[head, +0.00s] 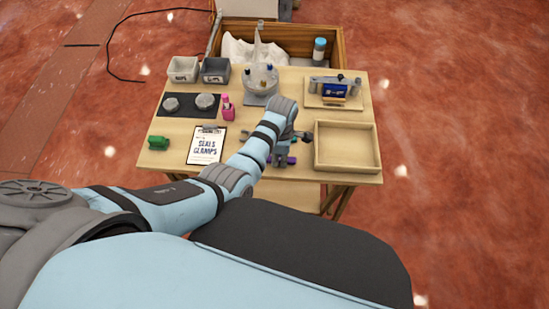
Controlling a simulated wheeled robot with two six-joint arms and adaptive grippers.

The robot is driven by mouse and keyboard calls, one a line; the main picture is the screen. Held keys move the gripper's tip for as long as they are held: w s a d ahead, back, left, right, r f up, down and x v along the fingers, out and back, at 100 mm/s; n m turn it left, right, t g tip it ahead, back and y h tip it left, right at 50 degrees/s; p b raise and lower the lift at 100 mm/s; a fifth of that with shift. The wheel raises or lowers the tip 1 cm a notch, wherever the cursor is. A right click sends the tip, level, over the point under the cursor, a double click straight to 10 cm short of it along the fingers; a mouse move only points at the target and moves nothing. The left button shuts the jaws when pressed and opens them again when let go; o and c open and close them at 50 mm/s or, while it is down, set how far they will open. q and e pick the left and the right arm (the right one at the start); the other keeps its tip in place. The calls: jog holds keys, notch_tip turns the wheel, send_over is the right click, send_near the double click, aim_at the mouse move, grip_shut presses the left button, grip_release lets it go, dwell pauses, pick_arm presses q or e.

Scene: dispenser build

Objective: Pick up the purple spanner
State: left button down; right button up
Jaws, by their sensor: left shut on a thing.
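The purple spanner (292,160) lies crosswise near the front edge of the wooden table, left of the shallow tray. Only small purple parts of it show on either side of my left gripper (281,161). My left arm reaches over the table from the left, and its gripper points down and is shut on the spanner. The middle of the spanner is hidden by the fingers. It looks to be at or very near the table top; I cannot tell if it is lifted. My right gripper is not in view.
An empty wooden tray (346,168) stands right of the gripper. A clipboard (206,146), a green block (158,142) and pink bottles (227,107) are to the left. Dark tool parts (303,137) lie just behind the gripper. A clear dispenser (261,84) and a blue device (335,90) stand farther back.

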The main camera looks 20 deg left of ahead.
pick_arm(q)
jog(key=shift+r, duration=0.1)
notch_tip(320, 180, up, 20)
jog(key=p, duration=0.6)
jog(key=shift+p, duration=0.3)
jog(key=c, duration=2.1)
grip_release()
grip_shut()
